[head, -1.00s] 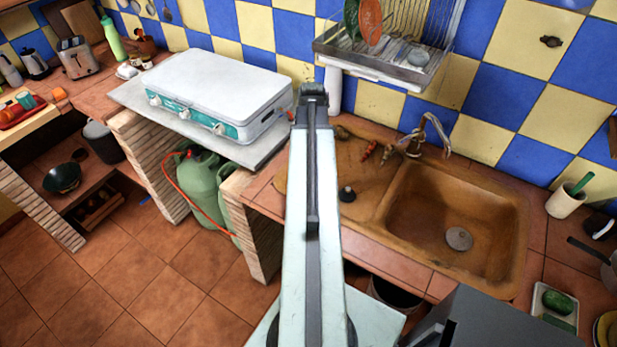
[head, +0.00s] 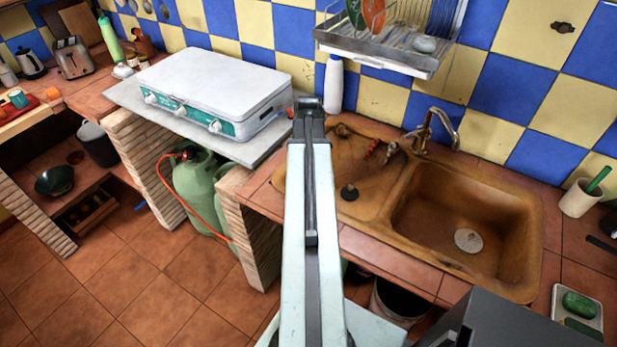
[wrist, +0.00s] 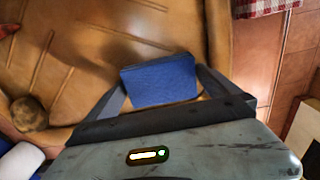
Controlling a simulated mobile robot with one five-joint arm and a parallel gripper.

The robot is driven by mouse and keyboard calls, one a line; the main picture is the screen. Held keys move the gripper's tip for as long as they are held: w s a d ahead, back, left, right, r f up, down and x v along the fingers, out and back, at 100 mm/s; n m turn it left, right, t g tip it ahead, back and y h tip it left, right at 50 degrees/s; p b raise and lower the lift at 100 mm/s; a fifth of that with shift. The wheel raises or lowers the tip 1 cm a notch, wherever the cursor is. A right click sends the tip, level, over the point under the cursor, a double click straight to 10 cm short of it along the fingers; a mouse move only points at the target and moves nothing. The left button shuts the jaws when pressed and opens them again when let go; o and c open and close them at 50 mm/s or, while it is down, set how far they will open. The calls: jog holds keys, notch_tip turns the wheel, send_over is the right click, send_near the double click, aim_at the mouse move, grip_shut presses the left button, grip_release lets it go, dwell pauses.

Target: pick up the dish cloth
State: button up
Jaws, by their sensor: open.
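A blue, folded cloth-like piece (wrist: 160,80), which looks like the dish cloth, lies on the tan drainboard of the sink in the wrist view. My gripper (wrist: 160,77) is open, with one finger at the left and one at the right of the blue piece. I cannot tell whether the fingers touch it. In the head view my gripper (head: 309,106) is over the left part of the sink unit, and my arm hides the blue piece there.
A red-and-white checked fabric (wrist: 262,6) shows at the top right of the wrist view. The sink basin (head: 460,210) and tap (head: 430,130) are right of my arm, the white stove (head: 205,85) left. A dish rack (head: 385,48) hangs above.

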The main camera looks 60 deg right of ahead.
jog(key=shift+r, duration=0.1)
jog(key=c, duration=1.1)
jog(key=shift+r, duration=0.1)
notch_tip(320, 180, up, 10)
jog(key=p, duration=1)
jog(key=o, duration=0.3)
jog(key=shift+c, duration=0.6)
